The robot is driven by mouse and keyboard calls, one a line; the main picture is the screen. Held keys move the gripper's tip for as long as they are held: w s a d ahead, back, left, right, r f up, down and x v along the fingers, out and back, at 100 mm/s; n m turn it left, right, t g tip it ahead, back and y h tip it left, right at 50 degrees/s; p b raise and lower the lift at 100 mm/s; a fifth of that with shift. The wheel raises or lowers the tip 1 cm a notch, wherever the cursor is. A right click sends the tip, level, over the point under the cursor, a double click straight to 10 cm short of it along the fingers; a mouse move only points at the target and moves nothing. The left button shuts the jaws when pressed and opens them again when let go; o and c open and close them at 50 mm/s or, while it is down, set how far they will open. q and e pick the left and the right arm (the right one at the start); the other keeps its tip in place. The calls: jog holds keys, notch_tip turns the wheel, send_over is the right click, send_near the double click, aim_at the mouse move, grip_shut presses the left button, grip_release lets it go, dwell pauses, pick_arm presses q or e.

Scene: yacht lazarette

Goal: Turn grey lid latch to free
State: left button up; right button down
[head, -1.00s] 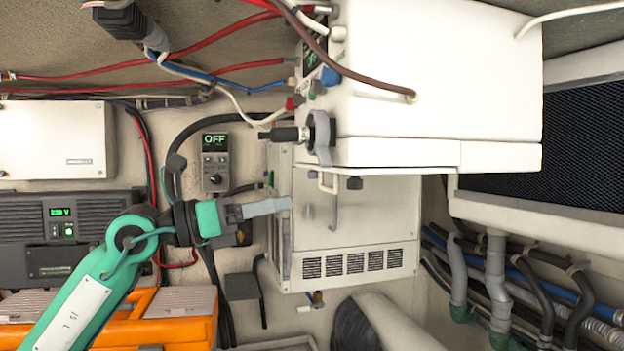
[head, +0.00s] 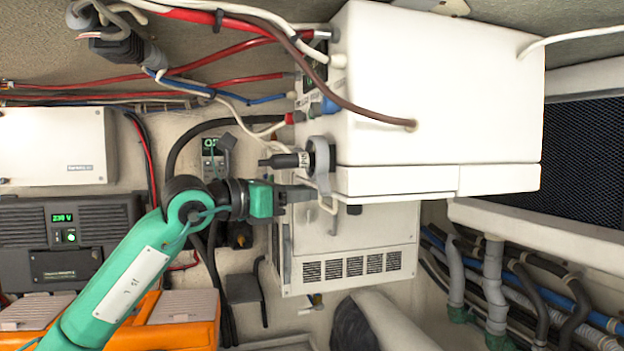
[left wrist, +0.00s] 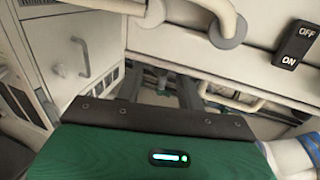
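The grey latch (head: 321,168) is on the left end of the large white box (head: 430,100) in the head view. It has a round top and a flat arm hanging down. My left gripper (head: 312,192) is just below and left of the latch's lower end; I cannot tell whether it touches. In the left wrist view the dark fingers of my left gripper (left wrist: 163,88) stand apart with nothing clear between them. The latch is not clearly identifiable there. My right gripper is in neither view.
A black-tipped connector (head: 285,160) sticks out left beside the latch. Cables (head: 250,15) cross above. A vented white cabinet (head: 365,240) stands below the box. A black ON/OFF switch (left wrist: 297,46) shows in the left wrist view. Pipes (head: 495,270) run at the right.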

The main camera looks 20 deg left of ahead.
pick_arm(q)
jog(key=shift+p+x, duration=0.35)
jog(key=shift+x, duration=0.9)
grip_shut()
